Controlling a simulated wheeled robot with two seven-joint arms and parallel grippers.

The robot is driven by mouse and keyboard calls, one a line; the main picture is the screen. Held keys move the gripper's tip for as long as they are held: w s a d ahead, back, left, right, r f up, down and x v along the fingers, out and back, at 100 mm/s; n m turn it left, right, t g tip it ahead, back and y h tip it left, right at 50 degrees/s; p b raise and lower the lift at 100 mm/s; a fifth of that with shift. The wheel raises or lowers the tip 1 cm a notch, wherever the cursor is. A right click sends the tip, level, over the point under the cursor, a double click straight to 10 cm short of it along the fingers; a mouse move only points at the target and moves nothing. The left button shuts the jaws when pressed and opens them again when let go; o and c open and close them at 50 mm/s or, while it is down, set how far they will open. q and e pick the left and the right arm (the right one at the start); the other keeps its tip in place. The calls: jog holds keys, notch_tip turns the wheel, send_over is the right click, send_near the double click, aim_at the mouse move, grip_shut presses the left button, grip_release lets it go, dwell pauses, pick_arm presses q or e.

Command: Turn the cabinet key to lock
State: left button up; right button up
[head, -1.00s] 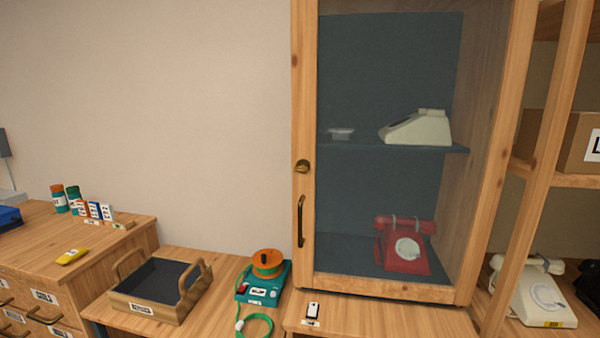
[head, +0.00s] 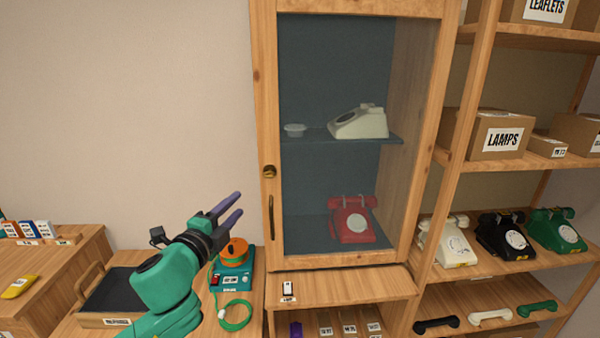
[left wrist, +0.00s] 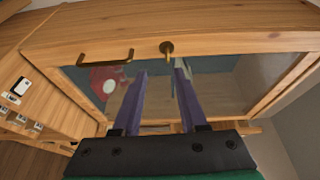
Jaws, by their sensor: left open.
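The glass-fronted wooden cabinet (head: 262,110) stands shut in the middle of the head view. Its brass key (head: 269,171) sits in the lock on the left door stile, above the dark door handle (head: 271,217). In the left wrist view the key (left wrist: 167,48) is at the top middle, beyond the fingertips, with the handle (left wrist: 105,57) to its left. My left gripper (head: 236,203) is open and empty, left of the door and lower than the key, its purple fingers apart and not touching it. My right gripper is not in view.
Inside the cabinet are a red phone (head: 352,222) and a cream phone (head: 360,122). A teal device with an orange reel (head: 234,250) and a tray (head: 112,290) stand below left. Shelves with phones and boxes (head: 501,135) are at right. The wall left of the cabinet is bare.

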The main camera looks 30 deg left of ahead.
pick_arm(q)
jog(key=d+r, duration=0.1)
jog(key=r, duration=0.1)
jog(key=b, duration=0.4)
send_near(267, 175)
jog(key=w, duration=0.1)
jog(key=p+x, duration=0.2)
jog(key=x, duration=0.6)
jog(key=shift+a+f, duration=0.15)
jog(key=shift+a, duration=0.1)
jog(key=shift+w+f+m+h, duration=0.1)
jog(key=shift+w+m+h, duration=0.2)
jog(key=shift+w, duration=0.1)
grip_shut()
